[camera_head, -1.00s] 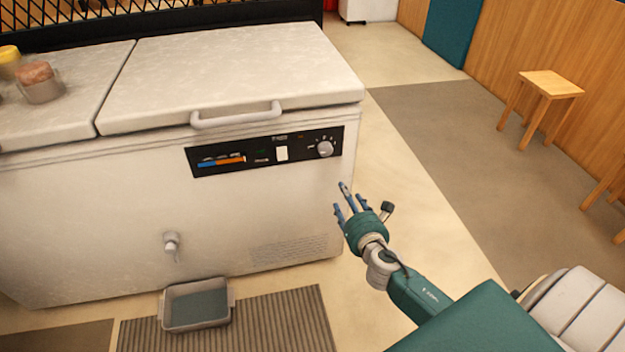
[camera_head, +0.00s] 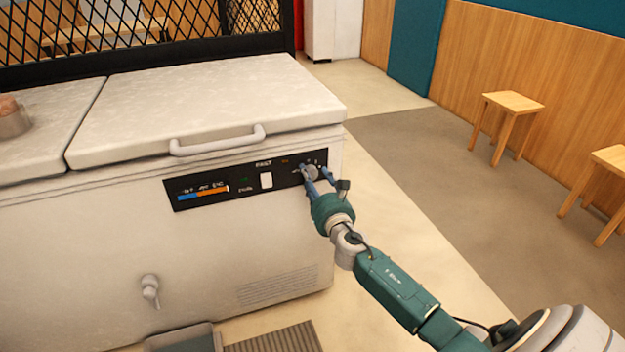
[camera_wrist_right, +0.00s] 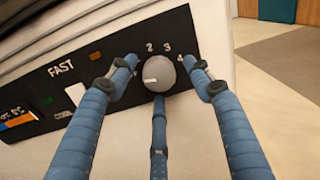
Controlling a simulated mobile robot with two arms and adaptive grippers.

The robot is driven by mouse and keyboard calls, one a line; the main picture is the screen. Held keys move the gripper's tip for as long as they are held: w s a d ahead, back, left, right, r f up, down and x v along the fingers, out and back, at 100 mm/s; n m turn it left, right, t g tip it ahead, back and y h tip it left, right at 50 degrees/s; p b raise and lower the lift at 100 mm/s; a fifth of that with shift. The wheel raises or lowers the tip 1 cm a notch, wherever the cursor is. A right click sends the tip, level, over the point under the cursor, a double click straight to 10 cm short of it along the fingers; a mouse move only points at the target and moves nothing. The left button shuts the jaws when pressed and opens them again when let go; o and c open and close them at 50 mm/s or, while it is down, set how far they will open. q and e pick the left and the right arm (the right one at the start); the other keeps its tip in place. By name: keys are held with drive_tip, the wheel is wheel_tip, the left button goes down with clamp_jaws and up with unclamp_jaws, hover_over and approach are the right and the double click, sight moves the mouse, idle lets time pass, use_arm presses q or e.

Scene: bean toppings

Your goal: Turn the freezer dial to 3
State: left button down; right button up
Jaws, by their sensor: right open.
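The freezer dial (camera_wrist_right: 160,74) is a round grey knob at the right end of the black control panel (camera_wrist_right: 40,84). The numbers 2, 3 and 4 show above and right of it in the right wrist view. Its white mark points left, and no number shows there. My right gripper (camera_head: 317,174) is open at the dial. One finger is on each side of the knob and a third is below it. I cannot tell whether they touch it. In the head view the fingers partly hide the dial. My left gripper is not in view.
The white chest freezer (camera_head: 60,240) has a lid handle (camera_head: 217,141) above the panel and a drain tap (camera_head: 149,289) low on its front. A grey tray (camera_head: 185,338) lies on the floor before it. Wooden stools (camera_head: 512,102) stand far right, with open floor between.

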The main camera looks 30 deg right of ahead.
drive_tip(key=shift+w, duration=0.4)
